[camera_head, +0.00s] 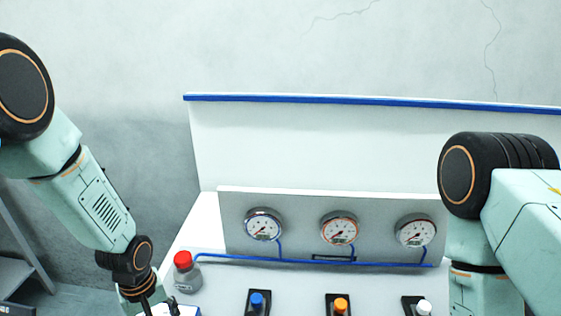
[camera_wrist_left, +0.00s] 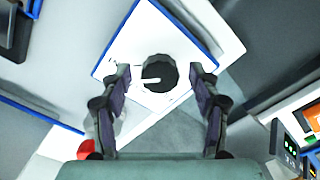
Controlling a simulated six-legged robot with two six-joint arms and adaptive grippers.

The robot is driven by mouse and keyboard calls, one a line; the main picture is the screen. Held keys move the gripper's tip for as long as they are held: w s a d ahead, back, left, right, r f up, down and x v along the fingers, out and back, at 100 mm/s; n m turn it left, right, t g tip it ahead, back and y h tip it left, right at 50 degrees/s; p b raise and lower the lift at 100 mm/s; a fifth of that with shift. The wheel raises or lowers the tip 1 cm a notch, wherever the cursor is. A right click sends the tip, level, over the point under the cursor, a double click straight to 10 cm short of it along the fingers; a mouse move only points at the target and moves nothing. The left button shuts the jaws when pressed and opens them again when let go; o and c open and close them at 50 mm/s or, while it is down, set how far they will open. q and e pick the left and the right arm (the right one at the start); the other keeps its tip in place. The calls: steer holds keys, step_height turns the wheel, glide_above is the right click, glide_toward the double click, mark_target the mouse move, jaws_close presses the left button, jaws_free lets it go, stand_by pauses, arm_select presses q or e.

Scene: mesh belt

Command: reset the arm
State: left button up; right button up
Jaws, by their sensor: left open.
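My left arm (camera_head: 90,205) comes in from the left and reaches down to the bottom edge of the head view, where its gripper is mostly cut off. In the left wrist view my left gripper (camera_wrist_left: 160,82) is open, its two dark fingers apart with nothing held between them. Beyond the fingertips is a white block (camera_wrist_left: 135,45) with blue edges and a dark round knob or opening (camera_wrist_left: 158,74) crossed by a short white bar; which it is I cannot tell. My right arm (camera_head: 500,225) stands at the right, folded downward; its gripper is out of view.
A panel with three gauges (camera_head: 338,228) and a blue pipe (camera_head: 300,262) is behind. Blue (camera_head: 257,299), orange (camera_head: 341,304) and white (camera_head: 424,307) knobs line the front. Space above the panel is clear.

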arm_select(q)
steer(key=shift+n, duration=1.2)
